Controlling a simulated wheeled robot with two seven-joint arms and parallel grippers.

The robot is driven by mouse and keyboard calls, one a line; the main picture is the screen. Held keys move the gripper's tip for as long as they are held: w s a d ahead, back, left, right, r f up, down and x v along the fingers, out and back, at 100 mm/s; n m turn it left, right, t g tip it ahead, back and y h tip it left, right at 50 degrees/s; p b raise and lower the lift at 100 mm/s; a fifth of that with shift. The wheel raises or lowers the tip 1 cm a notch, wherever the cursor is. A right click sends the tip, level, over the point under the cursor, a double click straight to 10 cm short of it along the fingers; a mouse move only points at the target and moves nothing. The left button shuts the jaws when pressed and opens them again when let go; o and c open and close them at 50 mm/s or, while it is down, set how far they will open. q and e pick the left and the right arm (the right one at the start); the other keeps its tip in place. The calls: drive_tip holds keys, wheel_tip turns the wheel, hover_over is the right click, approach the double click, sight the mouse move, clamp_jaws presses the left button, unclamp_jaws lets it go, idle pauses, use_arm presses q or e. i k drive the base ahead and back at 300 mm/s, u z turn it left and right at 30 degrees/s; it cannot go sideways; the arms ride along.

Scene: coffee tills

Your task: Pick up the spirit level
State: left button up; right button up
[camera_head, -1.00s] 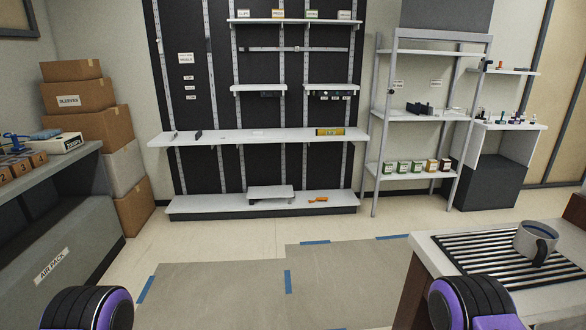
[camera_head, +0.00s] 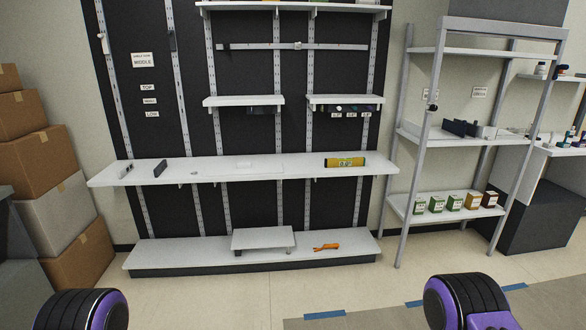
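A short yellow bar with a green middle and dark markings (camera_head: 345,162) lies on the right part of the long white middle shelf (camera_head: 215,170). It looks like the spirit level, but it is too small to be sure. It lies lengthwise along the shelf, with clear shelf surface to its left. Neither gripper is in view; only black and purple parts of my two arms show at the bottom edge, well short of the shelf.
An orange tool (camera_head: 326,246) lies on the bottom shelf (camera_head: 180,253) beside a low white platform (camera_head: 262,238). Small dark holders (camera_head: 160,168) stand at the middle shelf's left. A grey rack (camera_head: 470,135) stands right, cardboard boxes (camera_head: 40,160) left. Floor ahead is clear.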

sight(331, 162)
drive_tip(key=i, duration=0.35)
drive_tip(key=u, duration=2.65)
drive_tip(key=k, duration=0.25)
drive_tip(key=z, duration=3.1)
drive_tip(key=i, duration=0.6)
drive_tip(key=z, duration=0.35)
drive_tip(key=i, duration=1.3)
drive_tip(key=z, duration=0.15)
